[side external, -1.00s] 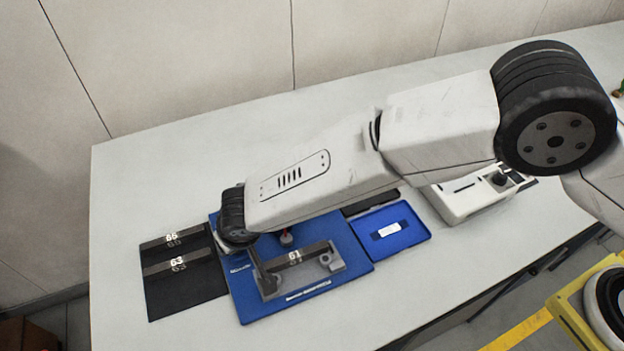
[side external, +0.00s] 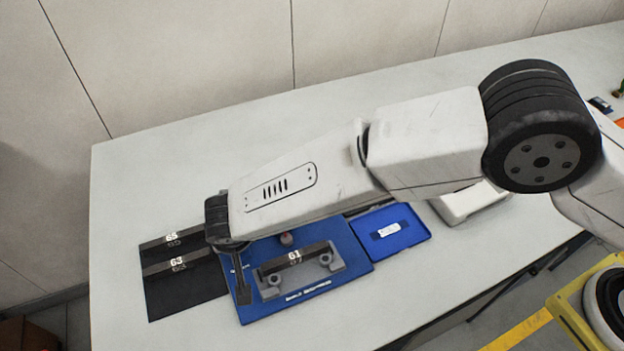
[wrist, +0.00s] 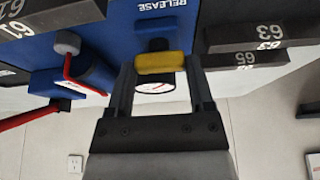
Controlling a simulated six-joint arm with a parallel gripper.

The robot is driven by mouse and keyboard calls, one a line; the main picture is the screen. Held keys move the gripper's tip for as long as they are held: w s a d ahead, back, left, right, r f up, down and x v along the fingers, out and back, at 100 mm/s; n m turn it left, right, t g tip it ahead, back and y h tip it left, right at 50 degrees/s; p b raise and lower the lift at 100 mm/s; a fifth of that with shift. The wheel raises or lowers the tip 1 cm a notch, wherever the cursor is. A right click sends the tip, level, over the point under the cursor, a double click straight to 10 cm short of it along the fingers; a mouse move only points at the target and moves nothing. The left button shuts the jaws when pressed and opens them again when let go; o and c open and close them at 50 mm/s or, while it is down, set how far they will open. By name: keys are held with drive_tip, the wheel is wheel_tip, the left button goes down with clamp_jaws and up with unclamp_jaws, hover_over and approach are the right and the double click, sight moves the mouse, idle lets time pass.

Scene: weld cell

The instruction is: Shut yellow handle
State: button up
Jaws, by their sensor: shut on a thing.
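The yellow handle (wrist: 162,63) shows in the wrist view between my two fingers, in front of a blue panel (wrist: 125,30) lettered "RELEASE". A white round gauge face (wrist: 155,86) is partly visible just below the handle. My gripper (wrist: 162,72) is shut on the yellow handle, one finger at each end. In the side external view my gripper (side external: 242,288) points down at the left edge of the blue plate (side external: 355,262). The yellow handle is hidden there.
A grey bracket marked 61 (side external: 328,266) stands on the blue plate. Dark bars marked 63 (side external: 178,262) and 65 (side external: 172,240) lie left. A blue tray (side external: 415,245) lies right. A red lever (wrist: 82,84) is near my gripper in the wrist view. The front-left table is clear.

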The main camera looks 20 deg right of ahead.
drive_tip(key=o, duration=1)
drive_tip(key=shift+s+f, duration=0.1)
drive_tip(key=shift+v, duration=0.9)
drive_tip(key=v, duration=0.6)
